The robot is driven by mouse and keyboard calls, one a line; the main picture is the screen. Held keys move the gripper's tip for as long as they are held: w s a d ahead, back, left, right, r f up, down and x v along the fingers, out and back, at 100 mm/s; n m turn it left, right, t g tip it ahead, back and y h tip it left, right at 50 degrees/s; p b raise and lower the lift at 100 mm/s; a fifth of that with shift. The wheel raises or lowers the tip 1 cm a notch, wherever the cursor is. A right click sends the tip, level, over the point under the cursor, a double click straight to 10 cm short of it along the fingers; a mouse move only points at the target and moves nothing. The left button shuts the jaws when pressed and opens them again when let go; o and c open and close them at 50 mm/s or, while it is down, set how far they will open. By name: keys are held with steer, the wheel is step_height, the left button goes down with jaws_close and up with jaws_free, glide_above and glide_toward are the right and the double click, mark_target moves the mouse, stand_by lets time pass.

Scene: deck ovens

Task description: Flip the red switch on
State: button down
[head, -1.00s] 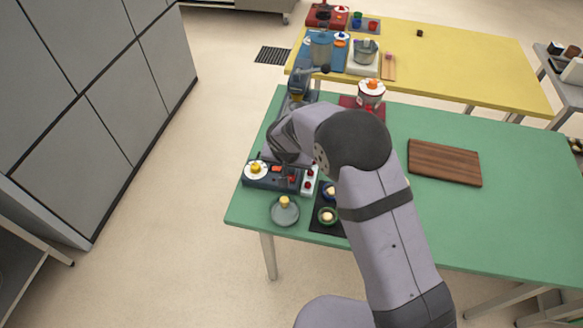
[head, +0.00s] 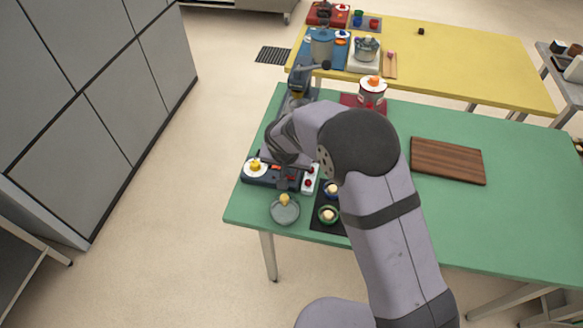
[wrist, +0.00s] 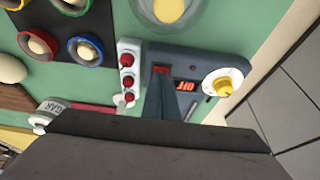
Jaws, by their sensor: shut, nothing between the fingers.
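The dark switch panel (head: 258,180) lies at the left front of the green table. In the wrist view the panel (wrist: 205,62) shows a small red switch (wrist: 160,69) and a lit red display (wrist: 187,86) that appears to read OFF, upside down. My gripper (wrist: 160,80) is shut and empty, its tips right beside the red switch; I cannot tell if they touch it. In the head view my gripper (head: 283,184) is over the panel and partly hides it, including the switch.
A white dial with a yellow knob (wrist: 223,86) sits at one panel end. A white strip with several red knobs (wrist: 128,50) stands beside it.

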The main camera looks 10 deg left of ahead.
steer(key=shift+s+d+f, duration=0.15)
steer(key=shift+s+f, duration=0.05)
steer(key=shift+s, duration=0.1)
steer(key=b+v, duration=0.1)
steer(key=v, duration=1.3)
steer(key=shift+r+b, duration=0.15)
steer(key=shift+b, duration=0.2)
steer(key=shift+w, duration=0.1)
steer(key=shift+w+r+b, duration=0.15)
steer(key=shift+w+b, duration=0.5)
steer(key=shift+w, duration=0.2)
